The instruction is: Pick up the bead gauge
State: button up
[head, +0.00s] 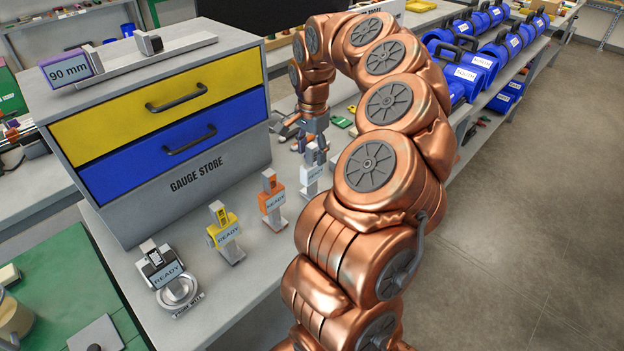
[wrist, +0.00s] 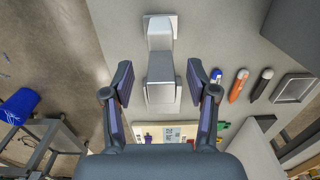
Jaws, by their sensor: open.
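I cannot read which is named the bead gauge. My gripper (head: 313,127) is by the far end of the row, close to the white-grey gauge. In the wrist view my gripper (wrist: 159,70) is open, with a finger on each side of a pale grey stepped object (wrist: 161,78). Gaps show on both sides; nothing is gripped.
The gauge store (head: 180,165), with yellow and blue drawers, stands left of the row. A purple 90 mm tool (head: 68,70) lies on top. Blue cylinders (head: 470,75) sit on a right-hand shelf. In the wrist view, an orange pen (wrist: 238,86) and a grey tray (wrist: 295,88) lie right.

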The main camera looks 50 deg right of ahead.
aim_at(312, 160)
jog(key=shift+w+f+p, duration=0.1)
jog(key=shift+f+p, duration=0.4)
jog(key=shift+f, duration=1.1)
jog(key=shift+c, duration=0.4)
grip_shut()
